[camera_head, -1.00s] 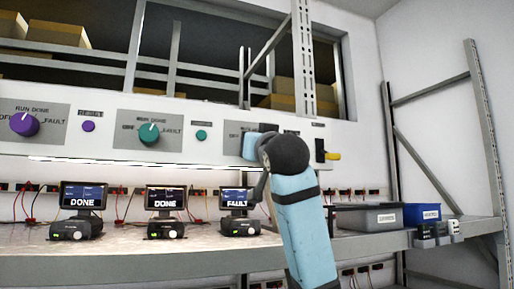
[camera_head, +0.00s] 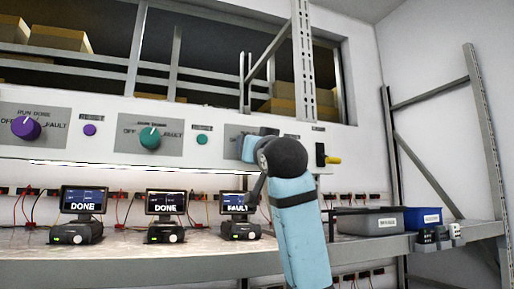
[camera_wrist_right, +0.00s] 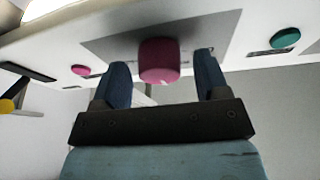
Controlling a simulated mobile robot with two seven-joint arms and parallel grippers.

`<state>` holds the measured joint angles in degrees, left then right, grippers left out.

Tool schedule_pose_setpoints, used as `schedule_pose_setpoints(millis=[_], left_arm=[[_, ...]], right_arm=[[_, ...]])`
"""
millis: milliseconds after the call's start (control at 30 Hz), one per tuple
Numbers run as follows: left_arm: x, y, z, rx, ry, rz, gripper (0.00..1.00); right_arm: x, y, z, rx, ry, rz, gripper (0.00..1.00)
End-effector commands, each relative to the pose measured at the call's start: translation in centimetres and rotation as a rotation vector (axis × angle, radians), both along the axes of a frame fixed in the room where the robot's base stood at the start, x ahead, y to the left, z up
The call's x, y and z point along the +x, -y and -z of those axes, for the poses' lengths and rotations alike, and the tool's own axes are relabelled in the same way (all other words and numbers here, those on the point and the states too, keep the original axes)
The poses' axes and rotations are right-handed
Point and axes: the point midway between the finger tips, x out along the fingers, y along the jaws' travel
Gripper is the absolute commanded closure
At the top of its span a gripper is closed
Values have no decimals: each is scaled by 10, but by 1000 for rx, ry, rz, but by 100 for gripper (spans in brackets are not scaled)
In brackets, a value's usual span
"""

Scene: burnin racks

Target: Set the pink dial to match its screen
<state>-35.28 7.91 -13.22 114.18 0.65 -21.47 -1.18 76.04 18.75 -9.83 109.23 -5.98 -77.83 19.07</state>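The pink dial (camera_wrist_right: 159,60) shows in the right wrist view on a grey plate (camera_wrist_right: 215,38). My right gripper (camera_wrist_right: 162,72) is open, with one dark finger on each side of the dial and a visible gap on both sides. In the head view my right gripper (camera_head: 256,147) and wrist cover the dial and most of its plate (camera_head: 232,132). The screen (camera_head: 236,203) below that plate reads FAULT, partly hidden by my arm. The dial's pointer direction cannot be told. My left gripper is not in view.
A purple dial (camera_head: 26,128) and a teal dial (camera_head: 150,138) sit on the panel to the left. Their screens (camera_head: 83,201) and (camera_head: 166,203) read DONE. A small pink button (camera_wrist_right: 81,70) is beside the pink dial's plate. Grey (camera_head: 370,223) and blue bins (camera_head: 422,219) stand right.

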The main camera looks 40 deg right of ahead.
Motion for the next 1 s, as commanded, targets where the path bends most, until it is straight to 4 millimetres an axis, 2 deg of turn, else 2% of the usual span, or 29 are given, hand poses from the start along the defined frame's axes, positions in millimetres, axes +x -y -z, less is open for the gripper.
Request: schedule_pose_setpoints(millis=[167, 267, 700, 800, 1000], left_arm=[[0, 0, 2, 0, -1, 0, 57], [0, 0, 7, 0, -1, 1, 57], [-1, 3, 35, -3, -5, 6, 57], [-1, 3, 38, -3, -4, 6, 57], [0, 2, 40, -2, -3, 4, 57]], right_arm=[[-4, -1, 2, 0, 2, 0, 32], [-14, -4, 6, 1, 3, -1, 32], [-100, -31, 37, 0, 4, -1, 32], [-113, -36, 41, 0, 3, -2, 32], [-125, -39, 44, 0, 1, 0, 32]])
